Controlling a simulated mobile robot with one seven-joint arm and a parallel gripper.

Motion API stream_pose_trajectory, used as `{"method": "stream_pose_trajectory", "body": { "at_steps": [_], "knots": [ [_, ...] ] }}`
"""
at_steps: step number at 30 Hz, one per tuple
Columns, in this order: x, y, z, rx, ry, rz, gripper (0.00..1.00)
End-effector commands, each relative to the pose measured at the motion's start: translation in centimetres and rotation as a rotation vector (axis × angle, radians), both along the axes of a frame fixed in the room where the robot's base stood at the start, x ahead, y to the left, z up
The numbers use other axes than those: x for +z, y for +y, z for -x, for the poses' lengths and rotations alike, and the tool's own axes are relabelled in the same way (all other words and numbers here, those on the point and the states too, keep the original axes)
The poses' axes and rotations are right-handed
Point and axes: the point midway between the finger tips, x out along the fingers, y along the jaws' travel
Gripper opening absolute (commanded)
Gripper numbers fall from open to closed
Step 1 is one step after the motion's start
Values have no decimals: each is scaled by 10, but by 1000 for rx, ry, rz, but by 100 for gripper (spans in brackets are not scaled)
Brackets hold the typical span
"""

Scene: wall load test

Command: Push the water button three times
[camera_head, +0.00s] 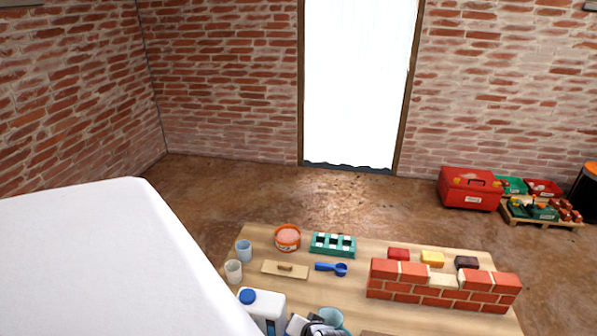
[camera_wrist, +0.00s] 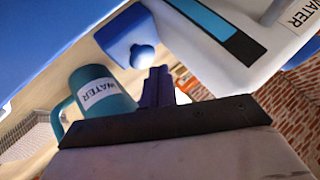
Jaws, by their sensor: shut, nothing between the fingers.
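A white water container with a blue cap (camera_head: 262,310) stands at the table's near edge in the head view. In the wrist view a white body with a blue stripe (camera_wrist: 212,22) and a WATER label fills the top right. A blue rounded part (camera_wrist: 133,42) shows at the top; I cannot tell whether it is the button. A teal mug labelled WATER (camera_wrist: 98,100) is left of my gripper (camera_wrist: 157,86), whose fingers are shut and empty, close to the mug and below the blue part. The mug's top also shows in the head view (camera_head: 331,316). Contact with the button is not visible.
On the table (camera_head: 375,313) are two cups, an orange bucket (camera_head: 287,239), a wooden float (camera_head: 285,269), a green tray (camera_head: 333,245), a blue scoop (camera_head: 331,268) and a small brick wall (camera_head: 443,285) with loose bricks behind it. A red toolbox (camera_head: 470,189) stands on the floor.

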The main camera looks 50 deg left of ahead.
Motion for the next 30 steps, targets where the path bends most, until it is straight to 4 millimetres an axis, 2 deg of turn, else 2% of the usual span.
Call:
{"method": "stream_pose_trajectory", "body": {
  "at_steps": [5,19,30],
  "knots": [
    [3,0,0,-1,-1,-1,0],
    [49,0,0,-1,-1,-1,0],
    [50,0,0,0,0,-1,0]
  ]
}}
